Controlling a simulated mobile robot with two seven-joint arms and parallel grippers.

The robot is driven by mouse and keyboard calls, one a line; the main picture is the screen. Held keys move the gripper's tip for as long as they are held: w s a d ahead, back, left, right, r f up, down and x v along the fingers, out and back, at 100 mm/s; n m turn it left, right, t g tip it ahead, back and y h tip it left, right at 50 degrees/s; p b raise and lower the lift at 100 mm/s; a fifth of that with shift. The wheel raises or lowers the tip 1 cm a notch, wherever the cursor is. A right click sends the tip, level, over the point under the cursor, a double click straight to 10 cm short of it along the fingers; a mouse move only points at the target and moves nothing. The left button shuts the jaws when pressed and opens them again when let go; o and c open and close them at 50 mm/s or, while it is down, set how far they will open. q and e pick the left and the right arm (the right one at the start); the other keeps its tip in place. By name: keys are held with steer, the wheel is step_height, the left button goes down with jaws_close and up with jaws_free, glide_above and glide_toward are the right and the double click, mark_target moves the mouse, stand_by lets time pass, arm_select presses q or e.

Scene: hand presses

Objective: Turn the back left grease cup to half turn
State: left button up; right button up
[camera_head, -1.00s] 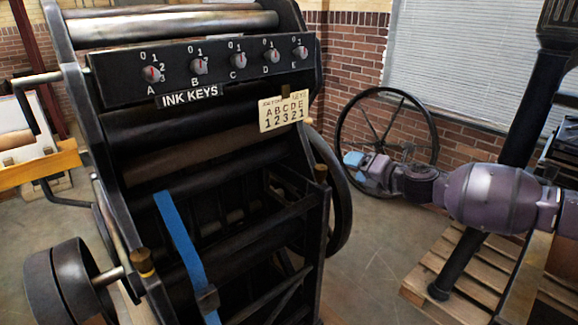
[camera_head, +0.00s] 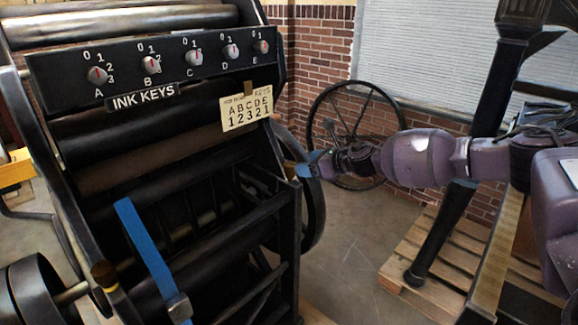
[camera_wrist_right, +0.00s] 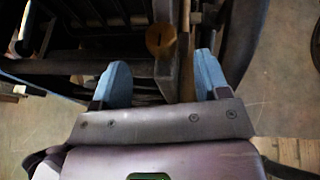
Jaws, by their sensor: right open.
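One brass grease cup (camera_head: 105,275) stands on the near left part of the black press frame in the head view. In the right wrist view a round brass cup (camera_wrist_right: 160,38) sits on a dark post, ahead of the gap between my fingertips. I cannot tell from these frames which cup is the back left one, nor read its turn. My right gripper (camera_head: 311,165) is at the press's right side post, its blue fingers partly overlapping it. In the wrist view the gripper (camera_wrist_right: 162,76) is open and empty, apart from the cup. My left gripper is out of view.
The press carries an ink-key panel (camera_head: 150,65), a paper card (camera_head: 247,109) and a blue strap (camera_head: 152,258). A spoked flywheel (camera_head: 355,125) stands behind my right arm. A wooden pallet (camera_head: 425,265) lies at right. Bare floor separates press and pallet.

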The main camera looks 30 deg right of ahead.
mark_target(290, 164)
steer(key=x, duration=0.6)
steer(key=shift+w+a+f+b, duration=0.1)
steer(key=shift+w+f+b, duration=0.1)
steer(key=shift+b, duration=0.2)
steer(key=shift+w+a+f, duration=0.1)
steer(key=shift+w+a, duration=0.1)
steer(key=shift+w, duration=0.2)
steer(key=shift+c, duration=0.5)
